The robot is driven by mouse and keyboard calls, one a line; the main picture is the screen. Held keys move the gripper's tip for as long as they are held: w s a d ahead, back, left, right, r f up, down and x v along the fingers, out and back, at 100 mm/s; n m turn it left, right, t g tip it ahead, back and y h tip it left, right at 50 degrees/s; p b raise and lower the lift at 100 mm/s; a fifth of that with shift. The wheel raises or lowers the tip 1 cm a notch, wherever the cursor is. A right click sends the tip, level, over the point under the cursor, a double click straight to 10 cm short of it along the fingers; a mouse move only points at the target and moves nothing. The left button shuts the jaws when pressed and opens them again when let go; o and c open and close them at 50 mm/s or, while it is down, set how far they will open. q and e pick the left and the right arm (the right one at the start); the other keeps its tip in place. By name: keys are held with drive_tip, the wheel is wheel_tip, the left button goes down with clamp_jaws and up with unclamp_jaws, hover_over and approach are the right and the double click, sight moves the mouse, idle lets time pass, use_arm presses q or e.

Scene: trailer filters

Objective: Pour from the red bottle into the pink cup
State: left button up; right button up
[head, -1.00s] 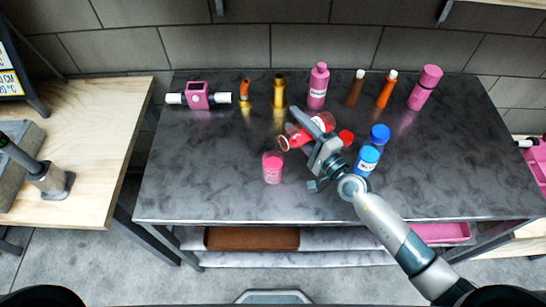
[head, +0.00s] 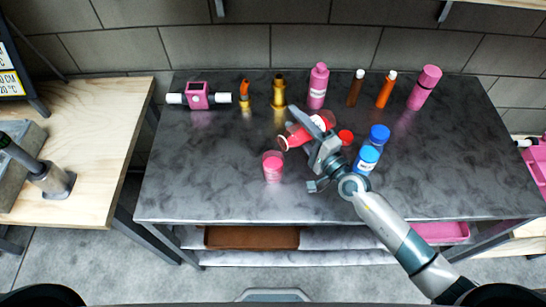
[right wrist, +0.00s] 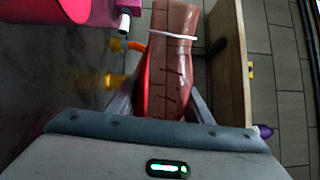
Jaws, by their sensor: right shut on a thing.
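My right gripper (head: 316,142) is shut on the red bottle (head: 298,136) above the dark table. The bottle is tilted, nearly lying on its side, with its open mouth toward the left and a little down. In the right wrist view the bottle (right wrist: 173,65) lies between the fingers. The pink cup (head: 273,167) stands upright on the table, just below and left of the bottle's mouth in the head view, with pink-red content visible. The mouth looks apart from the cup's rim; I cannot tell whether anything is flowing. My left gripper is not in view.
A red cap (head: 346,137) lies right of the gripper. Two blue containers, one darker (head: 379,135) and one lighter (head: 367,159), stand close to my right wrist. Pink bottles (head: 318,87), brass fittings (head: 279,91) and tubes line the back. The table's front left is clear.

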drive_tip(key=shift+r+n+p, duration=0.35)
drive_tip(key=shift+r+n, duration=0.05)
idle(0.8)
drive_tip(key=f+m+b, duration=0.3)
drive_tip(key=shift+w+d+m, duration=0.3)
drive_tip(key=shift+d+m, duration=0.05)
drive_tip(key=shift+m, duration=0.05)
drive_tip(key=shift+f, duration=0.1)
